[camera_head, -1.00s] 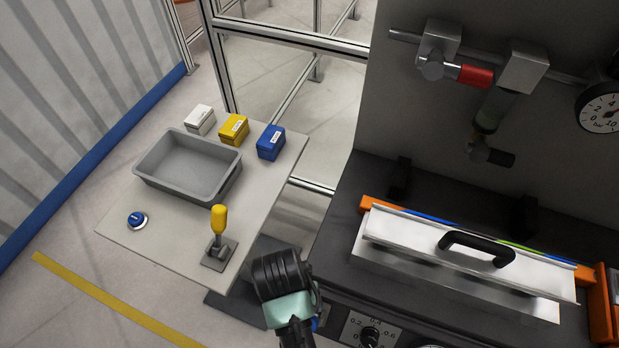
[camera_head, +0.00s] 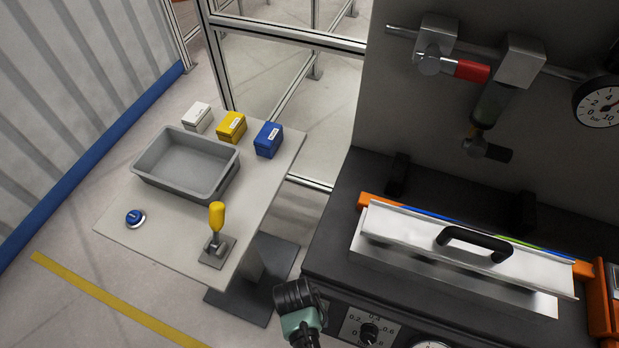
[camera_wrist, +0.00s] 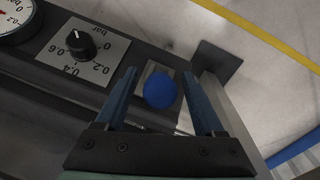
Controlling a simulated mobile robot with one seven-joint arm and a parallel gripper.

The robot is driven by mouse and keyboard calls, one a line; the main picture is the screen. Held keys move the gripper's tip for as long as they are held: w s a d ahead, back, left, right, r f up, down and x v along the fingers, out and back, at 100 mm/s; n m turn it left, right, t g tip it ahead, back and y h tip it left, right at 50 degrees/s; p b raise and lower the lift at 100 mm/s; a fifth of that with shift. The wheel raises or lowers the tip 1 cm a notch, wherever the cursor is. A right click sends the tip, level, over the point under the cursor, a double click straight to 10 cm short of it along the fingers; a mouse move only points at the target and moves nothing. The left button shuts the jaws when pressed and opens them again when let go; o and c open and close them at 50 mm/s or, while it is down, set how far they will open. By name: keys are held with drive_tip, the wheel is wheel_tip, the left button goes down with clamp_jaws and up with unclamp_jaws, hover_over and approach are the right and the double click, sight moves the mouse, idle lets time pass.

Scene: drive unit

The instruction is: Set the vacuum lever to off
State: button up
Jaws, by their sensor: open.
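A round blue knob (camera_wrist: 160,90) sits on a small pale plate on the dark front panel, in the wrist view. It looks like a lever's ball end; its stem and position marking are hidden. My gripper (camera_wrist: 159,73) is open, with one finger on each side of the knob in the picture. Gaps show on both sides, and I cannot tell how deep the knob lies between the fingers. In the head view my arm hides this knob. A yellow-handled lever (camera_head: 217,216) stands upright on a grey base on the side table, away from my gripper.
Beside the knob is a black dial (camera_wrist: 81,44) with a bar scale, and a gauge (camera_wrist: 14,18). The side table (camera_head: 165,240) carries a grey bin (camera_head: 153,184), a blue button (camera_head: 135,218) and small boxes. A handled cover (camera_head: 400,225) lies on the machine.

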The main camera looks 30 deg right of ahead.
clamp_jaws()
idle(0.4)
idle(1.1)
